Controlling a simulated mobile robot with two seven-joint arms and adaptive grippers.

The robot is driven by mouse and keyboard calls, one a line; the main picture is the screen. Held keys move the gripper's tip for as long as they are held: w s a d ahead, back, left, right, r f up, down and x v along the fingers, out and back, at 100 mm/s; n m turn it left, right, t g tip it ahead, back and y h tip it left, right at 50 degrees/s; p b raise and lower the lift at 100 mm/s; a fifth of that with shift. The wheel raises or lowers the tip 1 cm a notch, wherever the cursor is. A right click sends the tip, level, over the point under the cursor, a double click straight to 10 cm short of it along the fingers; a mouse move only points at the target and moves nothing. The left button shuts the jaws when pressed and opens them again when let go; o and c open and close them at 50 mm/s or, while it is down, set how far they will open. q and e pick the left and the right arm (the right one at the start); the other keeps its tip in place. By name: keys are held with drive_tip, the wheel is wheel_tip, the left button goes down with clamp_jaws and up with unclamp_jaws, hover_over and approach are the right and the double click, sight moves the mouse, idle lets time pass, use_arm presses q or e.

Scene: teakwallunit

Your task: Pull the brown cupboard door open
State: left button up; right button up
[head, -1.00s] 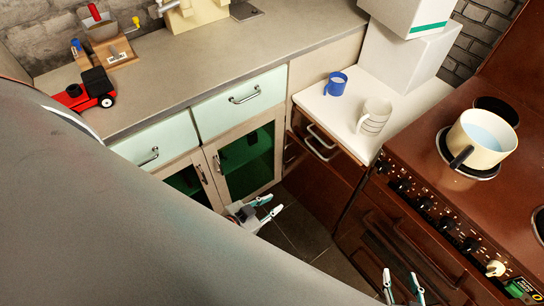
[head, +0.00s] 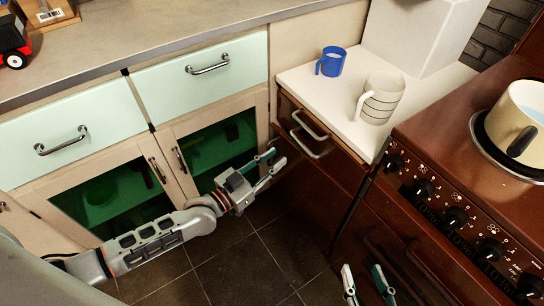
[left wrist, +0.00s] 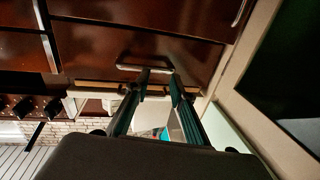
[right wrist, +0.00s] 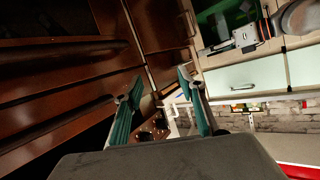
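The brown cupboard front (head: 318,190) stands below a white worktop, between the pale cabinets and the stove. A metal bar handle (head: 309,128) is near its top; the handle also shows in the left wrist view (left wrist: 143,68). I cannot tell whether the front is slightly ajar. My left gripper (head: 276,165) is open and empty, just left of and below the handle in the head view. In the left wrist view its fingertips (left wrist: 160,72) are close to the handle; contact is unclear. My right gripper (head: 367,272) is open and empty, low before the stove; it also shows in the right wrist view (right wrist: 158,82).
A blue mug (head: 331,62) and a striped cup (head: 379,98) stand on the white worktop (head: 330,95). The stove (head: 460,125) on the right carries a cream pot (head: 515,115). Pale green drawers (head: 200,75) and glass doors are left. The tiled floor (head: 225,265) is clear.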

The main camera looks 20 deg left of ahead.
use_arm(q)
drive_tip(key=n+y+b, duration=0.1)
drive_tip(key=b, duration=0.5)
approach(268, 164)
drive_tip(key=d+r, duration=0.5)
drive_tip(key=r, duration=0.1)
drive_tip(key=w+a+f+y+b, duration=0.1)
drive_tip(key=w+a+f+b, duration=0.1)
drive_tip(key=a, duration=0.1)
drive_tip(key=shift+n+t, duration=0.3)
drive_tip(key=shift+n, duration=0.1)
drive_tip(key=shift+a+r+b+x, duration=0.15)
drive_tip(key=shift+b+x, duration=0.25)
drive_tip(key=shift+x, duration=0.9)
drive_tip(key=shift+a+r+b+x, duration=0.1)
drive_tip(key=shift+b+x, duration=0.3)
drive_tip(key=shift+x, duration=0.9)
drive_tip(key=shift+a+r+b+x, duration=0.15)
drive_tip(key=shift+b+x, duration=0.25)
drive_tip(key=shift+x, duration=0.9)
use_arm(e)
drive_tip(key=s+a+f+m, duration=0.3)
drive_tip(key=a+f+m, duration=0.1)
drive_tip(key=f, duration=0.3)
drive_tip(key=shift+s+m+g+y, duration=0.15)
drive_tip(key=shift+m+g+y, duration=0.15)
drive_tip(key=shift+m, duration=0.1)
use_arm(q)
drive_tip(key=shift+w+f, duration=0.1)
drive_tip(key=shift+w, duration=0.1)
